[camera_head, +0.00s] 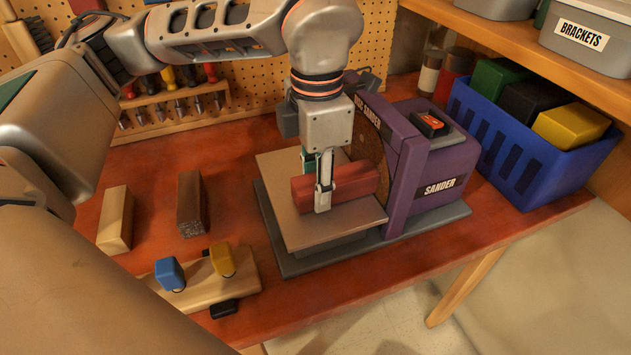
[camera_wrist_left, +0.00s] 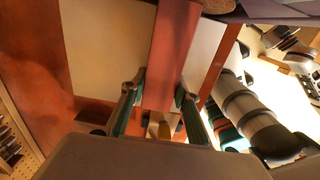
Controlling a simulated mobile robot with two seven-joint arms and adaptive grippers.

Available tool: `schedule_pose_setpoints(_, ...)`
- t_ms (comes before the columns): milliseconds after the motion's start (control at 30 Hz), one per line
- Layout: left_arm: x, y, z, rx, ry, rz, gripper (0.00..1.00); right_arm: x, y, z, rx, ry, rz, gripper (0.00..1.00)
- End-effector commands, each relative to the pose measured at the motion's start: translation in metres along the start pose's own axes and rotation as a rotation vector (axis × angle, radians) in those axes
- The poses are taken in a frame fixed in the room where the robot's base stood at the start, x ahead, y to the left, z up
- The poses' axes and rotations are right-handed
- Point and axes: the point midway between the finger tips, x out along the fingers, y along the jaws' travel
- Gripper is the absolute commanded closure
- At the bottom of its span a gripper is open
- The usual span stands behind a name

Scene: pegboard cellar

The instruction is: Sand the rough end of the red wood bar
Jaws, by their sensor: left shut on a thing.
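My left gripper (camera_head: 323,197) is shut on the red wood bar (camera_head: 355,181), with one finger on each side of it. The bar lies level, at or just above the tan work table (camera_head: 285,222) of the purple sander (camera_head: 433,168). Its right end points at the brown sanding disc (camera_head: 369,146) and is very close to it; I cannot tell whether they touch. In the left wrist view the bar (camera_wrist_left: 172,45) runs up between the fingers (camera_wrist_left: 158,98) towards the disc (camera_wrist_left: 216,5).
A pale bar (camera_head: 115,219) and a dark brown bar (camera_head: 190,203) lie on the bench left of the sander. A wood block with a blue knob (camera_head: 169,273) and a yellow knob (camera_head: 222,259) sits in front. A blue crate (camera_head: 528,158) stands right.

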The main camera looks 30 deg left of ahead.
Motion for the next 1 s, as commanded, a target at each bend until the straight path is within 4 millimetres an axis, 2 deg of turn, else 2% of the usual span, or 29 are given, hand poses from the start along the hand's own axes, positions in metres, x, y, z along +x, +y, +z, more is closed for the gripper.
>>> schedule_pose_setpoints(1000,-0.0017,-0.0058,0.0015,0.002,-0.009,0.002,1.0,0.0002,-0.0001,0.0005,0.0,-0.001,0.0,0.53)
